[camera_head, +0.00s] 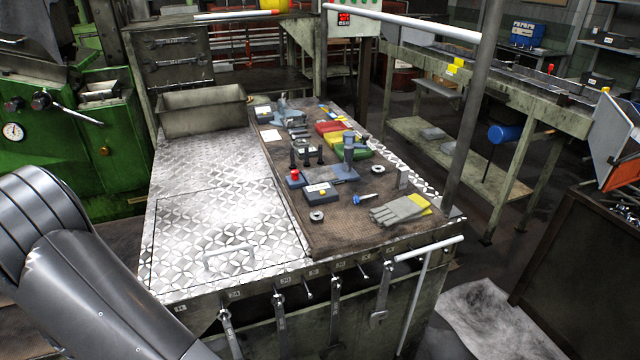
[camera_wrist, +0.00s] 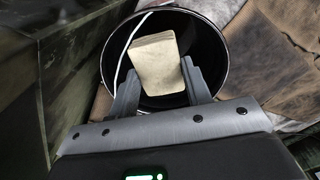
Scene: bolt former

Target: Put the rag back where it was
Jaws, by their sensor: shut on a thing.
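In the wrist view, a pale cream folded rag (camera_wrist: 157,62) is between the two fingers of my gripper (camera_wrist: 160,78), which is shut on it. The rag is over the mouth of a round dark bucket (camera_wrist: 210,55) with a light rim and a thin pale handle on the left. How deep the rag is in the bucket cannot be told. The rag, the bucket and my gripper do not show in the head view, where only my arm is seen at lower left.
The workbench (camera_head: 215,215) has a plated top; its brown mat (camera_head: 340,220) bears tools and gloves (camera_head: 400,210). Wrenches (camera_head: 280,318) hang at its front. In the wrist view, a dark greenish side (camera_wrist: 50,65) stands left of the bucket and crumpled brown material (camera_wrist: 275,60) lies right.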

